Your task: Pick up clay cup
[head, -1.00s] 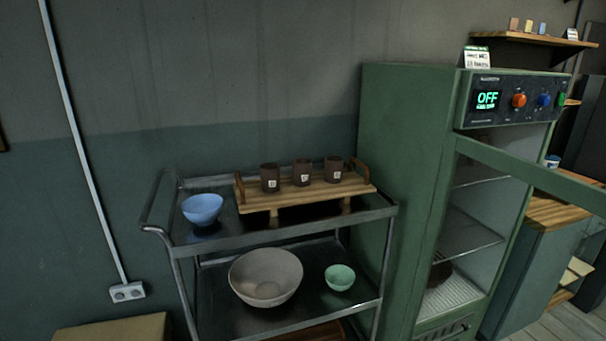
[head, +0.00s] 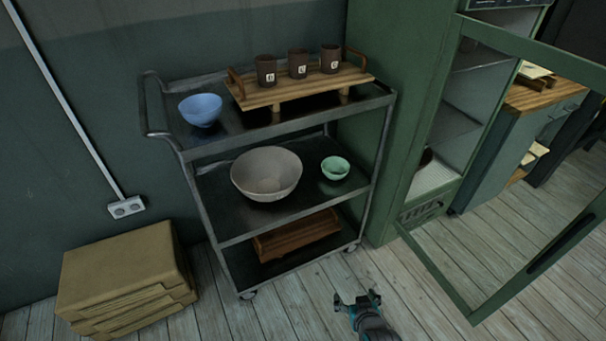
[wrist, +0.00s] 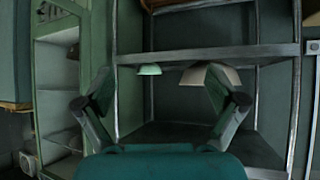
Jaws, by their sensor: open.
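Three dark brown clay cups stand in a row on a wooden stand (head: 282,93) on the trolley's top shelf: a left cup (head: 265,71), a middle cup (head: 298,63) and a right cup (head: 331,59). Each has a small white label. My gripper (head: 356,297) is low in front of the trolley, over the floor, well apart from the cups. It is open and empty. In the wrist view my gripper (wrist: 160,103) has its fingers spread towards the trolley's shelves. No cup can be made out there.
A metal trolley (head: 212,148) carries a blue bowl (head: 200,109), a large grey bowl (head: 266,174), a green bowl (head: 335,168) and a wooden tray (head: 297,236). The green cabinet's glass door (head: 533,262) stands open at right. Stacked tan boards (head: 122,270) lie at left.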

